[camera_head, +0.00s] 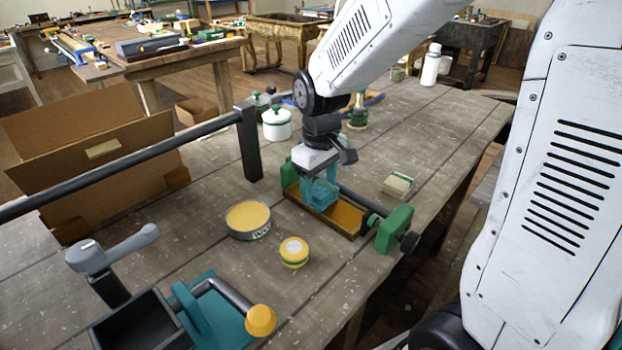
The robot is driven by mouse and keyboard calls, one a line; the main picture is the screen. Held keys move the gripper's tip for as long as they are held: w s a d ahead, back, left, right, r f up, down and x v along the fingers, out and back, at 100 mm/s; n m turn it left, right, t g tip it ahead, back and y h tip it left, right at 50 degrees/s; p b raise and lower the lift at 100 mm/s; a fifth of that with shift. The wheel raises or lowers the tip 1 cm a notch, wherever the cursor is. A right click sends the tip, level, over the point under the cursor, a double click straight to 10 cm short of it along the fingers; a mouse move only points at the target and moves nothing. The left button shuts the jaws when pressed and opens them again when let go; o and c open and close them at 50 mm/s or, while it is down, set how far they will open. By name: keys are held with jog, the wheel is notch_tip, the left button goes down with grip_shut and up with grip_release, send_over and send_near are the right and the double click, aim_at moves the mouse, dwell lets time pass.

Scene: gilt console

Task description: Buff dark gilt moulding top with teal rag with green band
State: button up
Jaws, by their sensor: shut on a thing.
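The teal rag (316,194) hangs bunched below my gripper (325,168), which is shut on it. Its green band cannot be made out. The gilt moulding (345,220) is a short trough-like length with an ochre-gold side, lying between the green jaws of a clamp (393,230). The rag is over the left part of the moulding and hides some of its top. I cannot tell whether the rag presses on the top or hangs just above it.
A wax tin (248,236) and a small yellow tin (294,254) stand left of the moulding. A banded block (398,185) lies to its right. A dark rail (120,168) with a post, a cardboard box (95,150) and a white jar (276,126) stand behind left.

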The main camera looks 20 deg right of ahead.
jog(key=shift+s+d+r, duration=0.1)
jog(key=shift+s+d, duration=0.35)
jog(key=shift+s, duration=0.9)
jog(key=shift+s+d+f, duration=0.1)
jog(key=shift+s+d, duration=0.3)
jog(key=shift+s, duration=0.95)
jog(key=shift+s+d+r, duration=0.1)
jog(key=shift+s+d, duration=0.35)
jog(key=shift+s, duration=0.9)
jog(key=shift+r, duration=3.05)
jog(key=shift+r, duration=1.5)
